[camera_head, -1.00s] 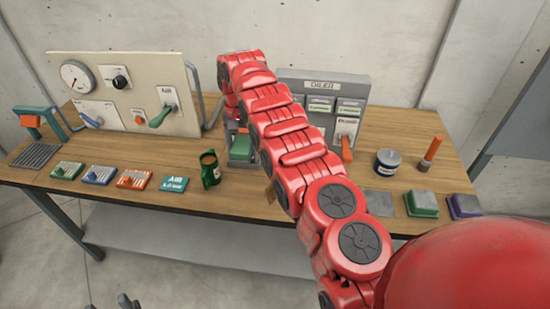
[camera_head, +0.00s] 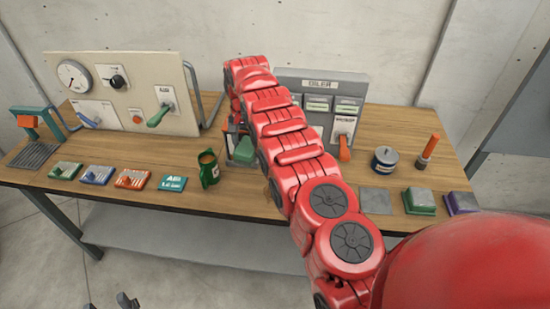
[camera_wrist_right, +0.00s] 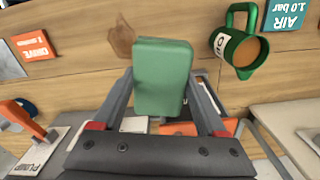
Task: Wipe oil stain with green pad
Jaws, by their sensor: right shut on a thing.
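My right gripper (camera_wrist_right: 160,100) is shut on the green pad (camera_wrist_right: 162,78), a block between the two grey fingers. In the head view the green pad (camera_head: 243,149) shows just left of my red arm, over the middle of the bench. The brown oil stain (camera_wrist_right: 122,42) lies on the wood near the pad's far left corner in the wrist view. In the head view the stain is mostly hidden by my arm. I cannot tell whether the pad touches the bench. Dark tips at the lower left edge of the head view may be my left gripper; its state is unclear.
A green mug (camera_head: 209,169) stands left of the pad. A gauge panel (camera_head: 125,92) and the oiler box (camera_head: 320,90) stand behind. A tin (camera_head: 385,160), a grey plate (camera_head: 376,200) and two grey-topped blocks are at right.

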